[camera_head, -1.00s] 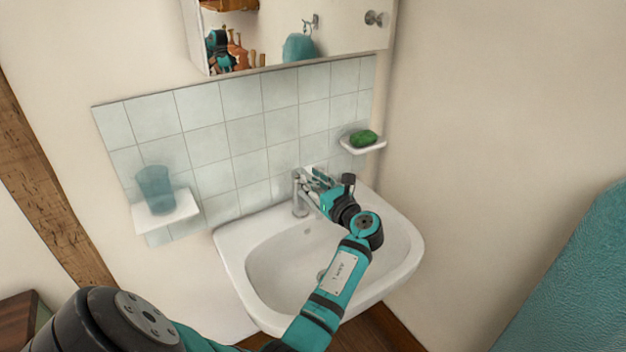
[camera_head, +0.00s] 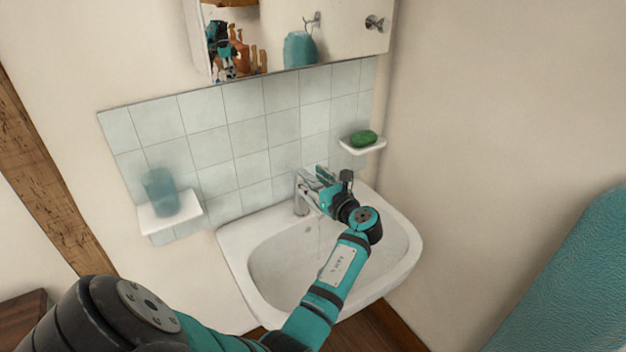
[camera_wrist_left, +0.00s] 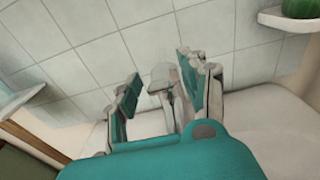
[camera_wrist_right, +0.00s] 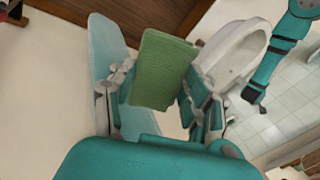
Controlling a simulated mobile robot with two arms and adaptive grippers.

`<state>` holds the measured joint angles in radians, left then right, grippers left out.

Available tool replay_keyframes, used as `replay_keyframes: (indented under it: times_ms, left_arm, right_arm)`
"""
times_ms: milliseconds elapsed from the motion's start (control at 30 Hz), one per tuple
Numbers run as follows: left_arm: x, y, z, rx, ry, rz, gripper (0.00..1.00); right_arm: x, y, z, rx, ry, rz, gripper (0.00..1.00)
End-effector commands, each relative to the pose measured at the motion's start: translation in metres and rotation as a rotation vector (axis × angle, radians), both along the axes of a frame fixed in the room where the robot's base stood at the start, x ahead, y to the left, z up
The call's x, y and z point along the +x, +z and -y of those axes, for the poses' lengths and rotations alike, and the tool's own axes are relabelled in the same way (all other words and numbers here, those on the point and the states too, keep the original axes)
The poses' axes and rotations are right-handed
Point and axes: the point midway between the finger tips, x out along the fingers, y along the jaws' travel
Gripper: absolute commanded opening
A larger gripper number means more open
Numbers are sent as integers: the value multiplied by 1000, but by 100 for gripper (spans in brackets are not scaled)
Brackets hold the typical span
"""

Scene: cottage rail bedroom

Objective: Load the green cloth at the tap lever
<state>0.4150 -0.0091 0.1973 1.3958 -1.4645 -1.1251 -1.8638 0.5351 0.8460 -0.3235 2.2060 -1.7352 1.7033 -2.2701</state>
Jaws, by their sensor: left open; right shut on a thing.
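The chrome tap (camera_head: 301,195) stands at the back of the white washbasin (camera_head: 232,250). My left gripper (camera_head: 318,178) is at the top of the tap, its arm reaching across the basin. In the left wrist view the tap lever (camera_wrist_left: 162,77) lies between the two open fingers; I cannot tell whether they touch it. A faint thin streak, perhaps water, shows below the spout. My right gripper is outside the head view. In the right wrist view the right gripper (camera_wrist_right: 157,95) is shut on the green cloth (camera_wrist_right: 165,68), which stands up flat between its fingers.
A blue cup (camera_head: 160,192) stands on the left wall shelf (camera_head: 185,215). A green soap (camera_head: 363,137) lies on the right soap shelf (camera_head: 350,148). A mirrored cabinet (camera_head: 350,35) hangs above the tiles. A teal padded surface (camera_head: 575,280) fills the lower right.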

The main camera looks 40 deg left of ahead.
Motion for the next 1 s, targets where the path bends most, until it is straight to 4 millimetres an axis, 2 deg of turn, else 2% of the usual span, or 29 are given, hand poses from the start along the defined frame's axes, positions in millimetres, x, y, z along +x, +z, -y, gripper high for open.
replay_keyframes:
  times_ms: [167,500,633,1000]
  left_arm:
    - [-4,0,15,-1,-2,0,44]
    - [-18,4,64,-1,-1,0,44]
    - [-21,4,70,0,1,-2,44]
    - [-21,4,71,-2,0,1,44]
  right_arm:
    - [0,0,0,0,0,0,24]
    - [0,0,0,0,0,0,24]
    - [0,0,0,0,0,0,24]
    - [0,0,0,0,0,0,24]
